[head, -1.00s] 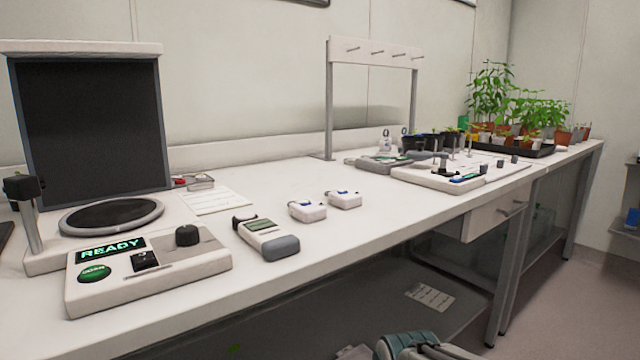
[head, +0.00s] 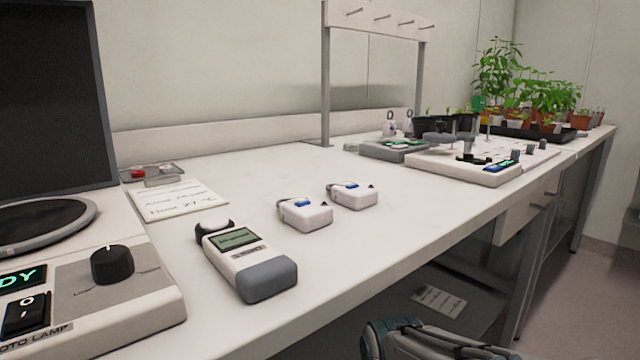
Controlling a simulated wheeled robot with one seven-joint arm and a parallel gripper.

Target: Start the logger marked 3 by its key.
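Two small white boxes with blue displays or labels, which look like loggers, stand on the bench near its middle. The nearer one (head: 306,216) is left of the farther one (head: 354,197). Each has a dark loop or cable at its left end and a small dark spot on top. No number can be read on either, so I cannot tell which is marked 3. My gripper's fingers are not in view; only a grey-teal part of my arm shows at the bottom edge.
A handheld meter (head: 246,262) lies in front of the boxes. The photo lamp console (head: 140,300) is at left, with a written card (head: 178,203) behind. A hook rack (head: 326,85), instruments (head: 465,165) and potted plants (head: 545,95) stand farther back. The bench between is clear.

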